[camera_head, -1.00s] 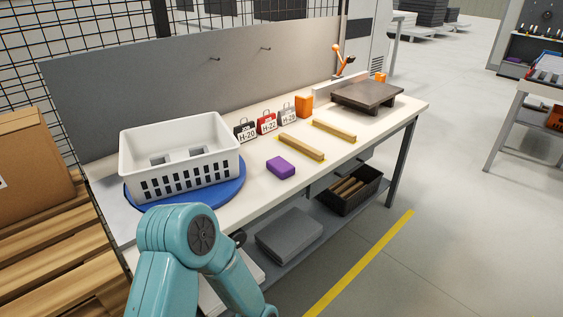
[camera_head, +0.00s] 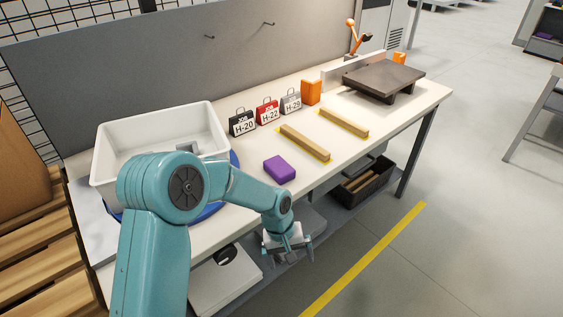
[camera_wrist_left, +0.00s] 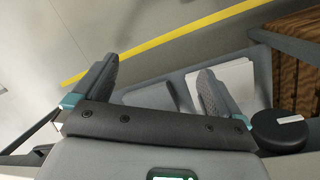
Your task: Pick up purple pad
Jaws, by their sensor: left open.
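The purple pad (camera_head: 279,168) lies flat on the white workbench (camera_head: 240,196), near its front edge, to the right of the white basket. My left gripper (camera_head: 288,258) hangs in front of the bench's front edge, below and apart from the pad. In the left wrist view its two dark fingers (camera_wrist_left: 158,92) are spread with nothing between them. The pad does not show in the wrist view. My right gripper is not in any view.
A white basket (camera_head: 205,118) on a blue disc stands at left, partly hidden by my arm. A dark bin (camera_head: 364,186) sits on the lower shelf.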

